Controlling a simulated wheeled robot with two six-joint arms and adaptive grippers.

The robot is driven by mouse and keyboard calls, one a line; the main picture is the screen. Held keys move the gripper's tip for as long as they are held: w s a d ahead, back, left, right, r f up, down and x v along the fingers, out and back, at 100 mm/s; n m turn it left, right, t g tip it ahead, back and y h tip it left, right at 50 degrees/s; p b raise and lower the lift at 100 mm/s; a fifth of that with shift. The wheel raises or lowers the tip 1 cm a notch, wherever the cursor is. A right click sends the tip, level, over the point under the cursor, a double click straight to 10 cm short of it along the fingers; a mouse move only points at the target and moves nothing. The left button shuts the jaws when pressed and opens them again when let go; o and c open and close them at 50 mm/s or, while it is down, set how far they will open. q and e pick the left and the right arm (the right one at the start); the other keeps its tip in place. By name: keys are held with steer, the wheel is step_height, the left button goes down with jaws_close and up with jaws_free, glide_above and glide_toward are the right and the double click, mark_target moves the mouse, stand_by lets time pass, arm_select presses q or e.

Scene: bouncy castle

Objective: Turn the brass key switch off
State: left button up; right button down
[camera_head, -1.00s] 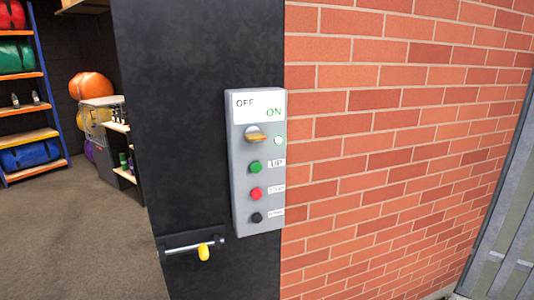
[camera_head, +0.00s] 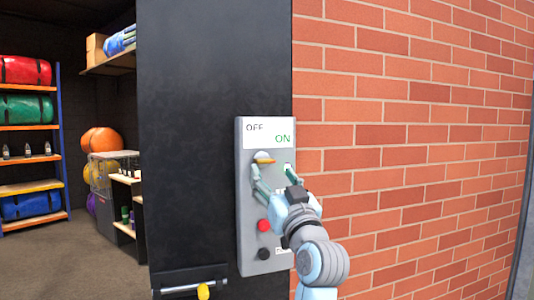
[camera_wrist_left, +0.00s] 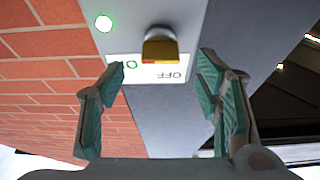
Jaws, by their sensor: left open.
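The brass key switch (camera_head: 263,156) is on a grey control box, under a white label reading OFF on the left and ON on the right. Its handle lies roughly level in the head view. A round lamp beside it glows green in the left wrist view (camera_wrist_left: 104,23). My left gripper (camera_head: 273,171) is open in front of the box, just below the switch. In the left wrist view, which is upside down, the switch (camera_wrist_left: 160,46) sits between and beyond the open fingers. My right gripper is not in view.
On the control box (camera_head: 246,225), a red button (camera_head: 263,225) and a black button (camera_head: 264,254) show below; my arm hides the green one. A brick wall (camera_head: 420,150) is at right. A bar with a yellow knob (camera_head: 203,291) juts out at lower left.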

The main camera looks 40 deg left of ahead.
mark_target(267, 160)
arm_select(q)
steer(key=p+x, duration=0.1)
steer(key=x, duration=0.4)
steer(key=shift+w+a+r+p, duration=0.1)
steer(key=shift+a+r+p, duration=0.1)
steer(key=shift+a+p, duration=0.15)
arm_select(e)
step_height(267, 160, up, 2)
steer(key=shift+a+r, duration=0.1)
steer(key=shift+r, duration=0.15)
